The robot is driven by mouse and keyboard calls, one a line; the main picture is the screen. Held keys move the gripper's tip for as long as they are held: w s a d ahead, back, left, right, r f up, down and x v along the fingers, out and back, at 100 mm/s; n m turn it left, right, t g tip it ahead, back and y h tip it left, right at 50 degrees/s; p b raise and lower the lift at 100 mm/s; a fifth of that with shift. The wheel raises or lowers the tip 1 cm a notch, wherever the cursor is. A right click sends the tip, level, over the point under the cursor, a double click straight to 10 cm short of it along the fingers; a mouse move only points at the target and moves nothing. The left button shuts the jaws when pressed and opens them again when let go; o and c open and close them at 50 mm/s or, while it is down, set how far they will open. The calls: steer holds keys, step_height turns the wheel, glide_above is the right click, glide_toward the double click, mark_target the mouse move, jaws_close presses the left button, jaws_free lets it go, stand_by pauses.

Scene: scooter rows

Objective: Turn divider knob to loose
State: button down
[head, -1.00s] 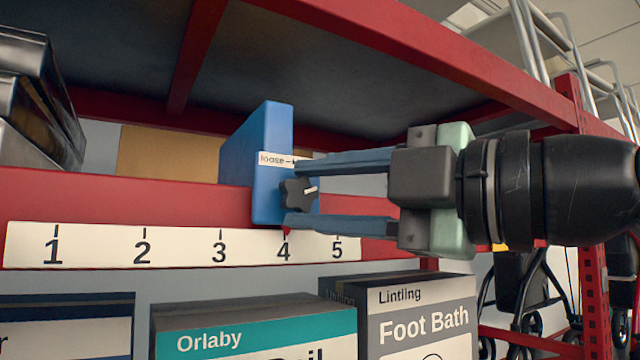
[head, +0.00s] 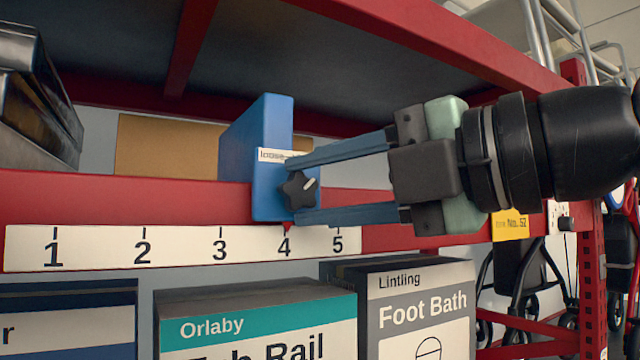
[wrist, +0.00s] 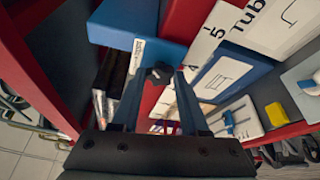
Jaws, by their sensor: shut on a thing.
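The blue divider (head: 268,150) stands upright on the red shelf edge, its red pointer at the 4 mark. A white label near its top reads "loose"; the rest of the label is hidden behind my upper finger. The black star-shaped knob (head: 298,190) with a white mark is on the divider's face. My gripper (head: 292,190) reaches in from the right, tilted, its two blue fingers shut on the knob from above and below. In the wrist view the knob (wrist: 160,74) shows between the fingertips, in front of the blue divider (wrist: 140,35).
A white number strip (head: 190,246) runs along the red shelf rail (head: 110,205). Boxes marked Orlaby (head: 255,300) and Lintling Foot Bath (head: 415,300) stand below. Dark boxes (head: 35,110) lie at left, and a red beam (head: 440,45) crosses above my gripper.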

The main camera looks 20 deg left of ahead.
steer(key=shift+c, duration=2.1)
jaws_free()
steer(key=b+v, duration=0.3)
steer(key=v, duration=1)
steer(key=w+a+f+m+t+h, duration=0.1)
steer(key=w+f+m+t+h, duration=0.45)
steer(key=m, duration=0.55)
steer(key=w+f+m+t+h, duration=0.25)
steer(key=w+m+t, duration=0.35)
steer(key=m+t, duration=0.4)
steer(key=s+d+m+t+h, duration=0.1)
steer(key=s+m+t+h, duration=0.6)
steer(key=s+m, duration=0.6)
steer(key=shift+m+h, duration=0.5)
steer(key=shift+h, duration=0.2)
